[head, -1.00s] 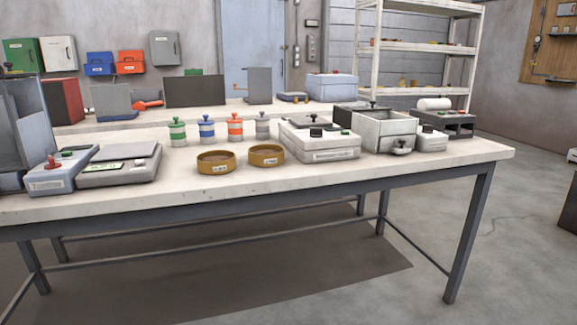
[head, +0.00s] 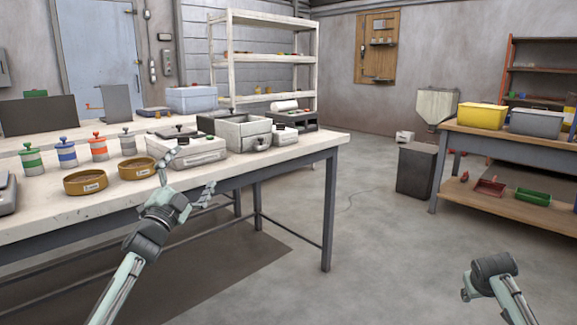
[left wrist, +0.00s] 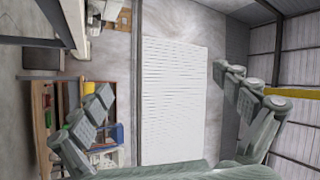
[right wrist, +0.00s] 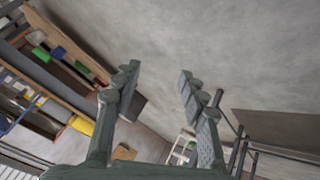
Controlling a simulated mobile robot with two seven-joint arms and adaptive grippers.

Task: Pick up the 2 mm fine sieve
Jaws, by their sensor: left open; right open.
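Two round brass-coloured sieves stand side by side near the front edge of the white-topped bench in the head view. One is the left sieve (head: 86,183), the other the right sieve (head: 137,169). Each has a small label too small to read, so I cannot tell which is the 2 mm one. My left gripper (head: 190,172) is raised in front of the bench edge, right of the sieves in the picture, open and empty. Its spread fingers also show in the left wrist view (left wrist: 162,82). My right gripper (right wrist: 158,72) is open and empty in the right wrist view, away from the bench.
Several lidded jars, including an orange one (head: 98,147), stand behind the sieves. A grey boxy device (head: 205,152) and an open-topped box (head: 243,133) stand right of them. A second bench (head: 490,140) with bins is at the right.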

